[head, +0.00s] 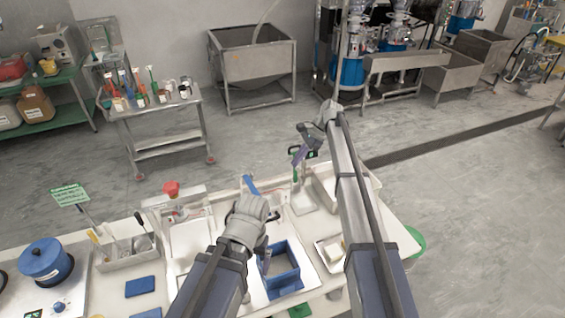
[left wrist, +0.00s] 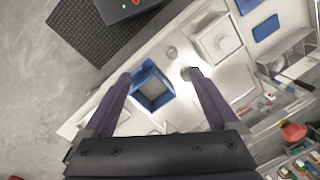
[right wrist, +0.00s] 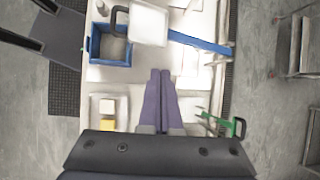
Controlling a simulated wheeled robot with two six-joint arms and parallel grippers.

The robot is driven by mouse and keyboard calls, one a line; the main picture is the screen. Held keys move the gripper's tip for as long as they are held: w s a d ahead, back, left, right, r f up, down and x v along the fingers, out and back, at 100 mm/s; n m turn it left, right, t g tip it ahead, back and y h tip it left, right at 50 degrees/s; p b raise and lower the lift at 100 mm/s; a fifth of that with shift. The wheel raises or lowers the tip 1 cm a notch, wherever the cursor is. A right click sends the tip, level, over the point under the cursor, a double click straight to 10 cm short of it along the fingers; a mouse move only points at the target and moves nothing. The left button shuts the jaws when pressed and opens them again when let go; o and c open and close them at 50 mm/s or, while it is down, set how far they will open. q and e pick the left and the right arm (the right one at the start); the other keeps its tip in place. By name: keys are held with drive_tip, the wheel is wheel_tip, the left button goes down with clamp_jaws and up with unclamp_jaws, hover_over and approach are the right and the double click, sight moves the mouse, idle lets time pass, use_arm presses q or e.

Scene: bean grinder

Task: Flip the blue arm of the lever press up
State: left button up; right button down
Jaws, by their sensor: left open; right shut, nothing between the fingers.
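The blue arm (head: 250,185) of the lever press shows behind my left wrist in the head view; the wrist hides part of it. In the right wrist view the blue arm (right wrist: 200,42) is a long strip reaching right from a pale block (right wrist: 148,25). I cannot tell its tilt. My left gripper (left wrist: 158,76) is open and empty, with a blue square frame (left wrist: 152,87) showing between its fingers; that frame (head: 280,267) stands on the table. My right gripper (right wrist: 160,75) is shut and empty, apart from the blue arm.
A green-handled tool (head: 297,165) is near my right gripper in the head view. A small tray (head: 331,262) sits to the right of the frame. A blue pot (head: 46,262) and a utensil bin (head: 128,258) stand at left. Open floor lies beyond the table.

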drive_tip(key=shift+w+d, duration=0.15)
drive_tip(key=shift+d, duration=0.75)
drive_tip(key=shift+w+d, duration=0.1)
drive_tip(key=shift+d, duration=0.8)
